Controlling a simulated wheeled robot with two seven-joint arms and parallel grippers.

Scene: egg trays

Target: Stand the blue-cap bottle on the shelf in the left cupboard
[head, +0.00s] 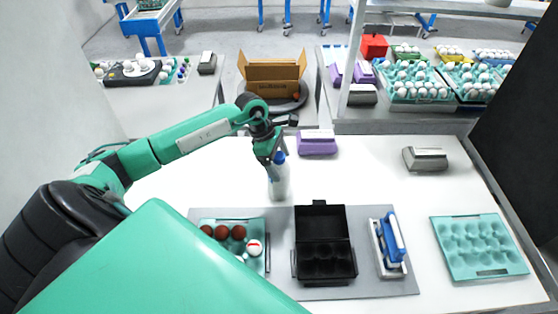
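The blue-cap bottle (279,184) stands upright on the white table behind the grey mat. Its body is whitish and its blue cap (280,157) is at the top. My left gripper (271,158) comes down from above and is right at the bottle's cap and neck. The fingers partly cover the bottle's upper left side. Whether they are closed on it is too small to tell. My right gripper is not in view. I cannot make out the left cupboard or its shelf.
On the grey mat (375,286) are a teal tray (261,268) with brown eggs, an open black carton (323,229) and a blue-handled tool (391,241). An empty teal tray (480,246) lies at the right. A purple box (317,142) and a grey box (425,159) stand behind.

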